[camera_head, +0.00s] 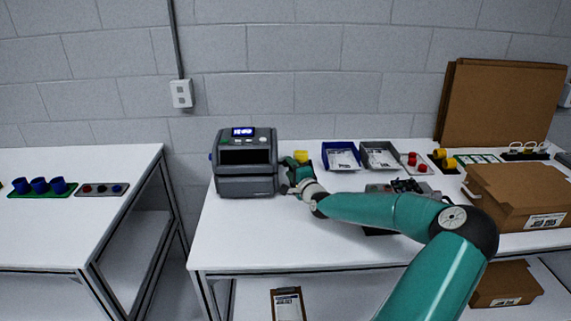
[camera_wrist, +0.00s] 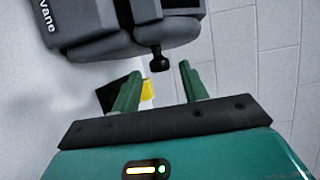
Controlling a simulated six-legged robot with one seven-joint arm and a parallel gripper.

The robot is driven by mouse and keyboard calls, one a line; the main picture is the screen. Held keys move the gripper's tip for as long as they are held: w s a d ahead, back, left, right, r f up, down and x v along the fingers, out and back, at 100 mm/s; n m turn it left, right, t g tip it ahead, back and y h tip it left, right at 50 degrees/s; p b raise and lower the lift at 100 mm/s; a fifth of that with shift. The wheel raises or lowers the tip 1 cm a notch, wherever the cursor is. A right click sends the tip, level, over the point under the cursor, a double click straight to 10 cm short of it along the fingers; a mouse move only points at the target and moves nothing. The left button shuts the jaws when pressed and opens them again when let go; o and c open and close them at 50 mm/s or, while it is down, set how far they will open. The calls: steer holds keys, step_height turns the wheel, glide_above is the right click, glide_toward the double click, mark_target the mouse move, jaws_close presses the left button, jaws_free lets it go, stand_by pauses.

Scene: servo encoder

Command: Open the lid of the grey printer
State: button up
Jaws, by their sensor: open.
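The grey printer (camera_head: 246,170) stands on the white table, and its lid looks closed. A small lit display shows on its top front. In the wrist view the printer (camera_wrist: 115,25) fills the top, with a dark knob (camera_wrist: 158,60) sticking out from its side. My gripper (camera_head: 287,175) is beside the printer's right side in the head view. In the wrist view my gripper (camera_wrist: 158,82) is open, its two green fingers apart and empty. The knob lies just ahead of the gap between the fingertips; I cannot tell whether anything touches.
A yellow item (camera_head: 301,156) stands behind my gripper. A blue tray (camera_head: 324,160) and a grey tray (camera_head: 364,160) lie farther right, with cardboard boxes (camera_head: 515,198) at the far right. The table in front of the printer is clear (camera_head: 235,235). A second table (camera_head: 70,225) stands left.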

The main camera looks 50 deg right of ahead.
mark_target(286, 163)
steer(key=shift+x, duration=2.25)
steer(key=shift+s, duration=0.1)
jaws_close()
